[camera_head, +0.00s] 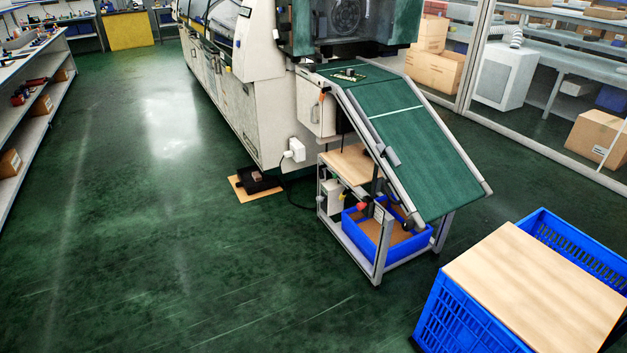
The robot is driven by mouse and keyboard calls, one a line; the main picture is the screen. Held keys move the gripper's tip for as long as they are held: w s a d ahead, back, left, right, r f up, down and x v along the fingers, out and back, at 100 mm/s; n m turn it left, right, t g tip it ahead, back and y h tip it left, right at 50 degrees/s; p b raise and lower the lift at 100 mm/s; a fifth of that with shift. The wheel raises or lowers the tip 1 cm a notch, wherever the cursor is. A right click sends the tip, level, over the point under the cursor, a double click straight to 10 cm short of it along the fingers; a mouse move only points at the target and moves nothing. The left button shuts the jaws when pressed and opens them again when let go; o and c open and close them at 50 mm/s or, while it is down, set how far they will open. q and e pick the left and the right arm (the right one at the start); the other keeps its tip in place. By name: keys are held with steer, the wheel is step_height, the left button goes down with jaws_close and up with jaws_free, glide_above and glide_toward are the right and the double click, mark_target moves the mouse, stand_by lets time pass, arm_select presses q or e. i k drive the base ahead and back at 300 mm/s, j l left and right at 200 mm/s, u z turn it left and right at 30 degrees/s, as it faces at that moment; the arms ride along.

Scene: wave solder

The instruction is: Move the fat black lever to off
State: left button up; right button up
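I cannot make out the fat black lever for certain. A large cream machine (265,95) stands at the back centre, with a green sloping conveyor (415,135) coming down from its right end. A small pale cabinet (316,102) with a dark upright strip and a small orange mark sits at the machine's end. A dark grey block (390,156) sits on the conveyor's left rail; I cannot tell what it is. Neither of my grippers is in view.
A metal stand (378,268) with a blue bin (362,241) is under the conveyor. A blue crate (445,318) with a wooden board (540,290) blocks the front right. A black tray (258,182) lies by the machine. Green floor (170,240) is open at left and centre.

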mark_target(321, 175)
steer(key=i+j, duration=0.1)
steer(key=i, duration=0.8)
steer(key=i+j+z, duration=0.2)
steer(key=i+l, duration=0.05)
steer(key=i, duration=0.05)
